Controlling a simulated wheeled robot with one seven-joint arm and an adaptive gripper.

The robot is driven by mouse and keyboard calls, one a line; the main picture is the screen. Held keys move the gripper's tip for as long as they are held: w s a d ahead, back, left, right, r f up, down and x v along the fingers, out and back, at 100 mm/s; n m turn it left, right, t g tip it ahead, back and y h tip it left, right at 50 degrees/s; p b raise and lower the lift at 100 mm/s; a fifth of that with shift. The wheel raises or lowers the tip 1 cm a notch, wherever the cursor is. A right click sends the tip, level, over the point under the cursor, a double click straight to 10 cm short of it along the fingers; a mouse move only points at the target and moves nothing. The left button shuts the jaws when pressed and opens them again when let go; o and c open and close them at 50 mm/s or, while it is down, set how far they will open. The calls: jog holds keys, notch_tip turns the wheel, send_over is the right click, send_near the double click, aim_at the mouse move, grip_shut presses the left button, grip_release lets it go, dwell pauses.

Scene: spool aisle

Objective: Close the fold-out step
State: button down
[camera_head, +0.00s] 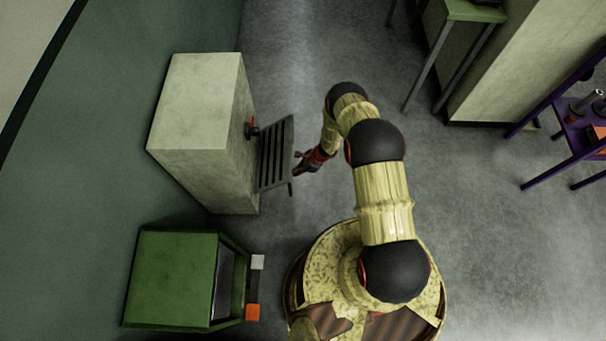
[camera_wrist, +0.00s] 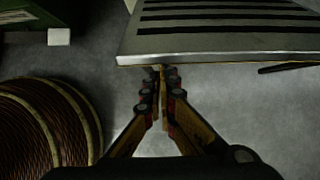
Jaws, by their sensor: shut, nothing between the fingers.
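The fold-out step (camera_head: 275,155) is a grey slatted panel on the right side of a pale box-shaped block (camera_head: 197,118), standing out from it at an angle. In the wrist view the step (camera_wrist: 225,38) fills the upper right, with dark slots and a pale front edge. My gripper (camera_head: 299,162) is at the step's outer side in the head view. In the wrist view my gripper (camera_wrist: 163,72) is shut and empty, its fingertips at the step's near edge. I cannot tell whether they touch it.
A green cabinet (camera_head: 172,278) stands below the block, with a white block (camera_head: 257,262) and an orange block (camera_head: 252,312) beside it. A green table (camera_head: 470,10) and a purple stand (camera_head: 568,130) are at the right. Grey floor lies open between.

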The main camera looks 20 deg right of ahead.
jog(key=a+r+h, duration=0.1)
jog(key=a+r, duration=0.1)
jog(key=w+a+r+h+p, duration=0.1)
jog(key=a+r, duration=0.1)
jog(key=shift+w+a+r+g, duration=0.1)
jog(key=shift+w+r+g, duration=0.05)
jog(key=shift+r+g, duration=0.25)
jog(key=w+a+r, duration=0.2)
jog(key=a+r, duration=0.1)
jog(key=a, duration=0.3)
jog(key=w+a+r, duration=0.2)
jog(key=a+r, duration=0.1)
jog(key=a, duration=0.2)
jog(key=shift+a+b, duration=0.35)
jog(key=shift+a, duration=0.05)
